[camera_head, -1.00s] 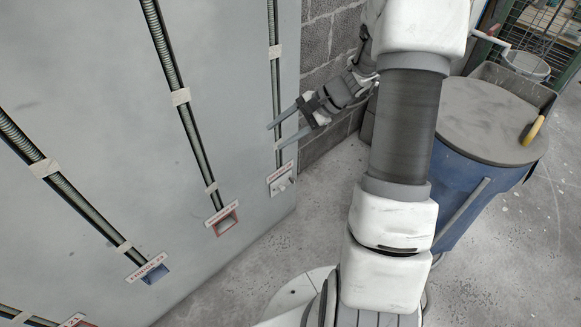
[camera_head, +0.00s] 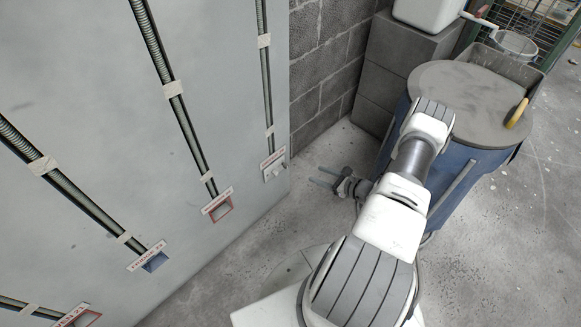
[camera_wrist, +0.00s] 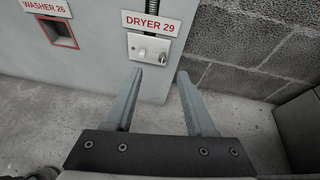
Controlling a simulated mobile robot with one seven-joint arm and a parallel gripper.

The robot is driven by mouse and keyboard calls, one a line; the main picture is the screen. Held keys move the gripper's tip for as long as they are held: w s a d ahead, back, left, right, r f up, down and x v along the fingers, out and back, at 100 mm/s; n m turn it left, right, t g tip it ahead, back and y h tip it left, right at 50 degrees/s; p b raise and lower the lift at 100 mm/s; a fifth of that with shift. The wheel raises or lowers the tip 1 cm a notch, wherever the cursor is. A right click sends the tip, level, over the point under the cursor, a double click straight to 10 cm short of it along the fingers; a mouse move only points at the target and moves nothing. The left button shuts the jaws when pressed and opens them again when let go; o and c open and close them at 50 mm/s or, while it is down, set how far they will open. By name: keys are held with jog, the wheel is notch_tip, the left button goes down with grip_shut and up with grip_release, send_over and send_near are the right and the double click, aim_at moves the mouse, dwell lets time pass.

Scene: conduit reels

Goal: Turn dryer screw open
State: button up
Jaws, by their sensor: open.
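The "DRYER 29" label (camera_wrist: 151,23) sits on the grey panel above a pale plate (camera_wrist: 139,44) with two small knob-like screws; one screw (camera_wrist: 162,57) is at the plate's lower right. The same plate shows small in the head view (camera_head: 274,172), at the bottom of the rightmost conduit. My gripper (camera_wrist: 160,73) is open and empty, its two fingers pointing toward the panel's lower edge, just below the plate in the wrist view. In the head view my gripper (camera_head: 317,174) is to the right of the plate, apart from it. The screws' exact turn cannot be told.
A "WASHER 26" label (camera_wrist: 42,6) with a red-framed opening (camera_wrist: 58,33) is left of the dryer plate. A block wall (camera_head: 325,60) stands behind. A blue drum (camera_head: 455,170) with a grey lid is at the right. Concrete floor lies open below the panel.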

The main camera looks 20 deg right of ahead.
notch_tip(320, 180, down, 3)
jog(key=s+m+h, duration=0.1)
jog(key=s, duration=0.1)
jog(key=b, duration=0.6)
send_near(287, 166)
jog(key=shift+m, duration=0.3)
jog(key=x, duration=0.8)
jog(key=shift+f, duration=0.25)
grip_shut()
